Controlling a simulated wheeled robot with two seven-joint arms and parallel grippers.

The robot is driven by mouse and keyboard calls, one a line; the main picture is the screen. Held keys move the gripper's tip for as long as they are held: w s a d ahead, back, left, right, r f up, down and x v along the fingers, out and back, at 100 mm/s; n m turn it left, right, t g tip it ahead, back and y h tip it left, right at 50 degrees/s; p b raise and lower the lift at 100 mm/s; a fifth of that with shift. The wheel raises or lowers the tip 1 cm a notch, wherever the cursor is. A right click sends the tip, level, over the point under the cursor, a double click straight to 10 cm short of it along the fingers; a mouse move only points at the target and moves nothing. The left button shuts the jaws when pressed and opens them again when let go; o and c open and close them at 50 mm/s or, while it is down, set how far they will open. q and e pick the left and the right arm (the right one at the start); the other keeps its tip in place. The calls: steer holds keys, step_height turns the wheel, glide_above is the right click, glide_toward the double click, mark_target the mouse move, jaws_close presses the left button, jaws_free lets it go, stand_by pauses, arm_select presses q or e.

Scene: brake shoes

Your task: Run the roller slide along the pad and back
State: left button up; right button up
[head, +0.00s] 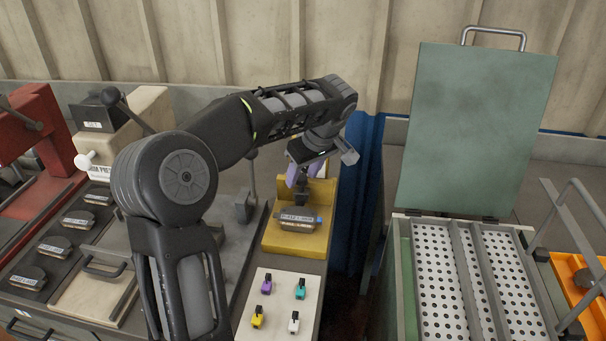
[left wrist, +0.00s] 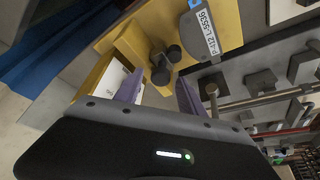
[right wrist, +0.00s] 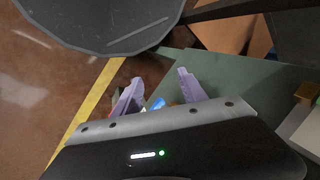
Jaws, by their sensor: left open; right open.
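A yellow fixture (head: 312,240) stands at the right end of the left bench. In it lies a brake pad (head: 297,222) with a white label; the pad also shows in the left wrist view (left wrist: 196,22). A dark part with rounded ends (left wrist: 163,64), probably the roller slide, sits on the fixture beside the pad. My left gripper (head: 298,178) is open above the back of the fixture. In the left wrist view its purple fingers (left wrist: 160,90) are apart, with the dark part just beyond them; contact cannot be told. My right gripper (right wrist: 160,92) is open and away from the fixture.
A white board (head: 278,310) with several small coloured clips lies in front of the fixture. Several labelled shoes (head: 52,246) lie at the left near a red press (head: 38,140). An open green case (head: 478,130) with perforated trays and an orange tray (head: 585,290) stand right.

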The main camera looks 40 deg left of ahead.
arm_select(q)
steer(key=shift+f, duration=0.15)
steer(key=shift+c, duration=0.6)
jaws_close()
stand_by(0.8)
